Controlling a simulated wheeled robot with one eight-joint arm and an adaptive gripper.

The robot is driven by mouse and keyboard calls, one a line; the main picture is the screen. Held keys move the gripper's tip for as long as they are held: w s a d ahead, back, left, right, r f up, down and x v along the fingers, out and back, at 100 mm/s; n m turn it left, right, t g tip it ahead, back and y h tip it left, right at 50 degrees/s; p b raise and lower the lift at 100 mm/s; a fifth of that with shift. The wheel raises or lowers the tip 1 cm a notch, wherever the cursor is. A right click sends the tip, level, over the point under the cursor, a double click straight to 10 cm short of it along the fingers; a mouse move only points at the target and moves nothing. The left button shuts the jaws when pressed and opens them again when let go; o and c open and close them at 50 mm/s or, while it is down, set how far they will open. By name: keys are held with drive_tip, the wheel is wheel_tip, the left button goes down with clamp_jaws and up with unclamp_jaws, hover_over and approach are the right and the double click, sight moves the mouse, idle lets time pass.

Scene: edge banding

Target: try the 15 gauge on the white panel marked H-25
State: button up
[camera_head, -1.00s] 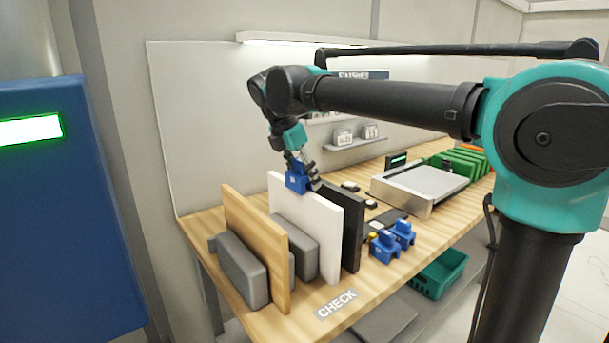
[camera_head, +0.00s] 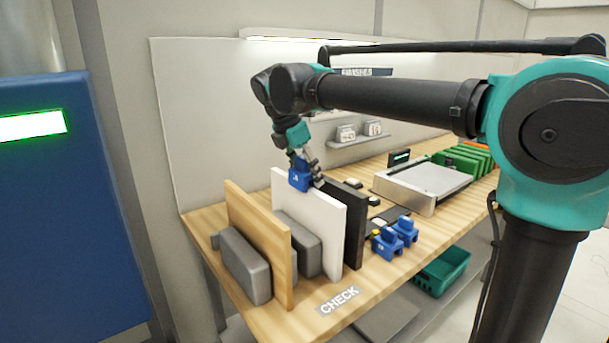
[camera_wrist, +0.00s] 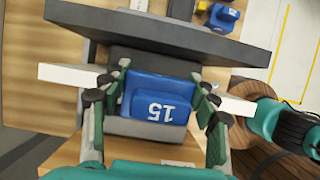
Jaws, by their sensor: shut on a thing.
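My gripper (camera_wrist: 152,105) is shut on the blue gauge marked 15 (camera_wrist: 158,98), one finger on each side of it. The head view also shows the gauge (camera_head: 299,178) at the top edge of the white panel (camera_head: 321,226). In the wrist view, the white panel's edge (camera_wrist: 72,75) comes out on both sides of the gauge, which sits across it. How far down the gauge sits is hidden. The white panel stands upright between a wooden panel and a black panel. No H-25 mark is readable.
The black panel (camera_head: 354,222) stands close to the right, the wooden panel (camera_head: 262,240) to the left, with grey blocks (camera_head: 243,265) beside them. Two blue gauges (camera_head: 386,243) lie farther right. A CHECK label (camera_head: 338,299) marks the table's front edge.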

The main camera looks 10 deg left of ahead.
drive_tip(key=shift+r, duration=3.45)
